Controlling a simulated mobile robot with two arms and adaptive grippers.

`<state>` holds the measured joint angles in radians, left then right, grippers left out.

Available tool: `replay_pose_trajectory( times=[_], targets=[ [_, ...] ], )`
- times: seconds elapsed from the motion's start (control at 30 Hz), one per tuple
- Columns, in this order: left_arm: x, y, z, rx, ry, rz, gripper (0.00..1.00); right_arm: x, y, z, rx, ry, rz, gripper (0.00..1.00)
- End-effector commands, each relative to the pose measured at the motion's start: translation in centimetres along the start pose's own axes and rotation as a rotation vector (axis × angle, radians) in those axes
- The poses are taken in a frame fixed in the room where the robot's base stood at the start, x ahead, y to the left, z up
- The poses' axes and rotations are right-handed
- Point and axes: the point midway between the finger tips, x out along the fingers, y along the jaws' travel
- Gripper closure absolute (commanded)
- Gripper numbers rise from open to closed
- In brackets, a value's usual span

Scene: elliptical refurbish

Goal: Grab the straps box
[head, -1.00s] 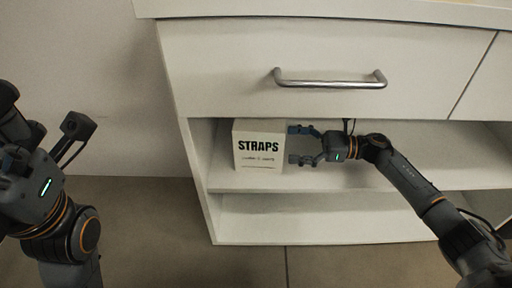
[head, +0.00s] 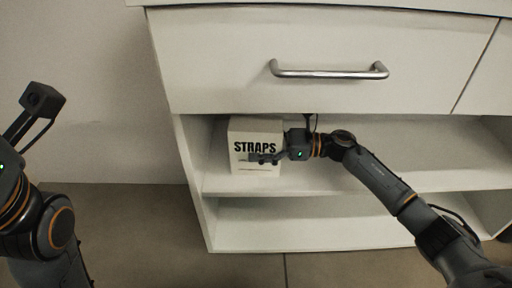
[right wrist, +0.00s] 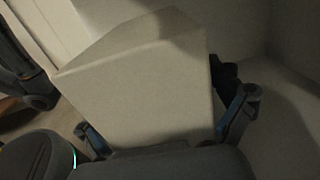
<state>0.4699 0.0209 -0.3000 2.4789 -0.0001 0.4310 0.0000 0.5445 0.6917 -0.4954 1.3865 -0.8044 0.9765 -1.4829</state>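The straps box (head: 255,132) is a white carton with black "STRAPS" lettering on its front. It stands upright on the open upper shelf, near the left side panel. My right gripper (head: 268,157) has come in from the right and straddles it. One finger lies across the front, over the lower part of the lettering; the other is hidden behind the box. In the right wrist view the box (right wrist: 145,85) fills the space between the two fingers, which look open with a small gap at the right finger. My left gripper's fingers are out of view.
The white cabinet has a closed drawer with a metal handle (head: 328,70) just above the shelf opening. The shelf (head: 345,183) right of the box is empty except for my arm. A lower shelf (head: 330,232) is empty. Floor is clear in front.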

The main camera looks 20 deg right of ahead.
Motion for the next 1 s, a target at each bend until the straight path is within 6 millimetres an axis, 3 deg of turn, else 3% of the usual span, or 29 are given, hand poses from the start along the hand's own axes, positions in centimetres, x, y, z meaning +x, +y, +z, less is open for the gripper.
replay_pose_trajectory(
  times=[0.03,0.07,0.3,0.77,1.0],
  targets=[
    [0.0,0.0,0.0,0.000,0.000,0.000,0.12,0.0,0.0,0.0,0.000,0.000,0.000,0.18],
    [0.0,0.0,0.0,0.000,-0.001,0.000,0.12,0.0,0.0,0.0,0.000,0.000,0.000,0.24],
    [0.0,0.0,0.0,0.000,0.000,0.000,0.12,0.0,0.0,0.0,0.000,0.000,0.000,0.73],
    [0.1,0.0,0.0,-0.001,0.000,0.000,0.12,0.0,0.0,0.2,0.000,-0.002,0.001,0.74],
    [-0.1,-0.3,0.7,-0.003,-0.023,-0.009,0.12,0.0,0.0,1.9,-0.001,-0.002,0.000,0.74]
  ],
)
